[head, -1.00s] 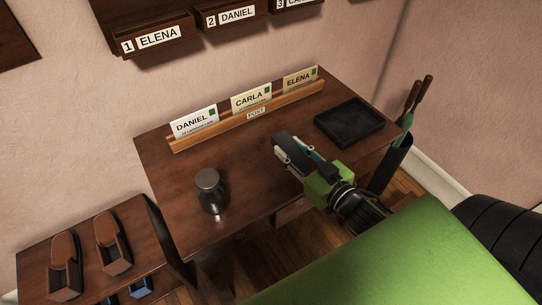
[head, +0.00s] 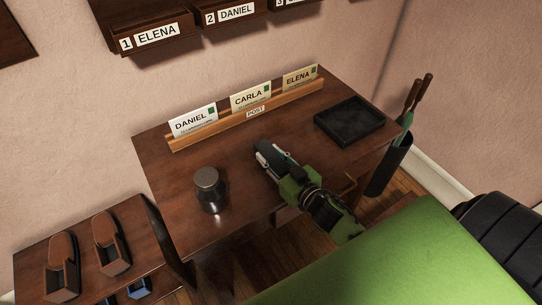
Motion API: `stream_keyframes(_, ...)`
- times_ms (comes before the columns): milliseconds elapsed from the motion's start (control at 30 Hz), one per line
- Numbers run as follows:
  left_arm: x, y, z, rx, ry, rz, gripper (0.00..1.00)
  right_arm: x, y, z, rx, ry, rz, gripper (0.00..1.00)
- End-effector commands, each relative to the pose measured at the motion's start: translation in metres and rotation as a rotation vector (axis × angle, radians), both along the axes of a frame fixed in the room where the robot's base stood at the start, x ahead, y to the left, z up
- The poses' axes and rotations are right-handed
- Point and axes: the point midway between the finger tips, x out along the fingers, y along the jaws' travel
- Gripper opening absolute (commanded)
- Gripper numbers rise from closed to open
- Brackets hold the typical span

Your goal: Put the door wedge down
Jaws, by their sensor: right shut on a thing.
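My right gripper (head: 271,158) is shut on a dark grey door wedge (head: 265,147). They are over the middle of the dark wooden desk (head: 170,151), in front of the post rack. Part of the wedge is hidden by the fingers. I cannot tell whether the wedge touches the desk top. My left gripper is not in view.
A dark cylindrical jar (head: 210,190) stands left of the gripper. The post rack (head: 256,113) holds three name cards behind it. A black tray (head: 350,121) lies at the right. An umbrella stand (head: 388,168) is beside the desk. A lower side table (head: 33,254) stands left.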

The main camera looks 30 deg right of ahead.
Motion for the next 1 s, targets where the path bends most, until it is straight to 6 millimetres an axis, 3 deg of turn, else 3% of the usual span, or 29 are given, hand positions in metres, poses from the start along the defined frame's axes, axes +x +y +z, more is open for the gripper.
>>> stream_keyframes(200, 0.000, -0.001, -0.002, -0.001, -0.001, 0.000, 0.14, 0.000, 0.000, -0.003, 0.001, 0.000, 0.000, 0.08)
stream_keyframes(233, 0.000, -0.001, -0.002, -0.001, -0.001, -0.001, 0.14, 0.000, 0.000, -0.003, 0.000, 0.000, -0.001, 0.33)
stream_keyframes(300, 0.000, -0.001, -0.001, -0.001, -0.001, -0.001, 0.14, 0.000, 0.000, -0.002, 0.000, 0.000, -0.001, 0.47)
stream_keyframes(700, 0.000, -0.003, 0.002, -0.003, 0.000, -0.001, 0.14, 0.000, 0.000, 0.003, -0.001, 0.000, 0.000, 0.47)
stream_keyframes(867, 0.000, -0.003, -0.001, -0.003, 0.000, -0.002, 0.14, -0.020, -0.002, 0.002, 0.001, 0.003, -0.001, 0.47)
stream_keyframes(1000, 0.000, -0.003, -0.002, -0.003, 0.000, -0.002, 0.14, -0.046, -0.005, 0.005, 0.001, 0.003, -0.001, 0.47)
